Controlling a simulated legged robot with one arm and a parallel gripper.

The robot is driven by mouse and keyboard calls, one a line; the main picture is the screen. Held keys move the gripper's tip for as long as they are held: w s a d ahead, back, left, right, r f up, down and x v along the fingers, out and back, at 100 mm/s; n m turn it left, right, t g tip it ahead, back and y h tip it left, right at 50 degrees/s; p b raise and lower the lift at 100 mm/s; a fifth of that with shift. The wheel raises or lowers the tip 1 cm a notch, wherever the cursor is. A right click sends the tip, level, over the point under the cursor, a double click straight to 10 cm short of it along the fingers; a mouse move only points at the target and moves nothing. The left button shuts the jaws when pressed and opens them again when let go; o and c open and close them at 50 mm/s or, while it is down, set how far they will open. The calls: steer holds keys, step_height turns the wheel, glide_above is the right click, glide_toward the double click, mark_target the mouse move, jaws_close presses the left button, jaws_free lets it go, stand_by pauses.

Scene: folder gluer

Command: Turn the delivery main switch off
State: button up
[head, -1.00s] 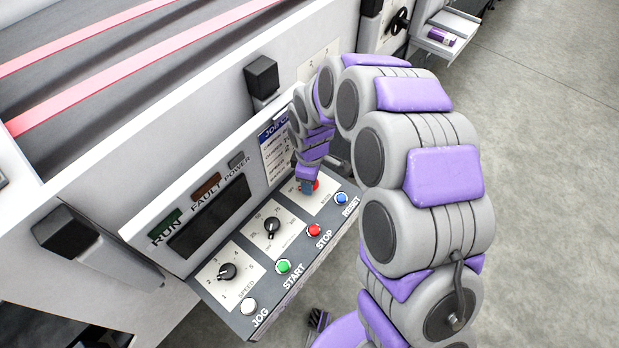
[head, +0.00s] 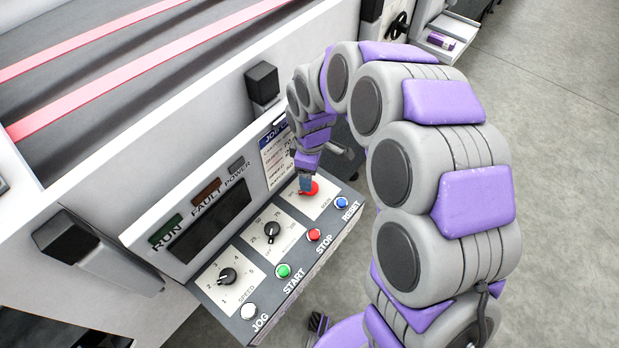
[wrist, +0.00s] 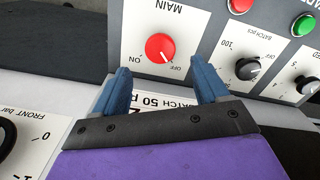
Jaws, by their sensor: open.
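A red rotary knob (wrist: 160,47) sits on a white plate lettered MAIN, ON and OFF, upside down in the wrist view. A small pale mark shows near its lower edge; I cannot tell for sure which label it points at. In the head view the red knob (head: 313,190) is at the far end of the sloped control panel (head: 240,300), partly hidden by my gripper (head: 305,184). In the wrist view my gripper (wrist: 163,72) is open and empty. Its blue fingers are spread left and right, with the knob beyond the tips, apart from both.
Along the panel are a black batch dial (head: 271,230), a speed dial (head: 227,277), and blue reset (head: 341,203), red stop (head: 314,235), green start (head: 283,271) and white jog (head: 248,311) buttons. A black block (head: 262,78) stands behind the panel.

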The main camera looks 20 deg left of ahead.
step_height(320, 180, up, 11)
stand_by(0.3)
steer(key=shift+w+a, duration=0.1)
steer(key=s+d+r+m+b, duration=0.1)
steer(key=s+d+m+b, duration=0.1)
steer(key=s+d+m, duration=0.5)
steer(key=s+d+m+b, duration=0.2)
steer(key=s+d, duration=0.2)
steer(key=d, duration=0.7)
steer(key=s+d+f+m+g+b, duration=0.1)
steer(key=s+d+m, duration=0.3)
steer(key=s, duration=0.4)
steer(key=s+d+f+m+b, duration=0.1)
steer(key=s+d+f+m, duration=0.2)
steer(key=s+d+m, duration=0.2)
steer(key=s, duration=0.3)
steer(key=shift+d+g+b, duration=0.35)
steer(key=shift+g, duration=0.05)
steer(key=shift+f, duration=0.1)
steer(key=shift+c, duration=0.5)
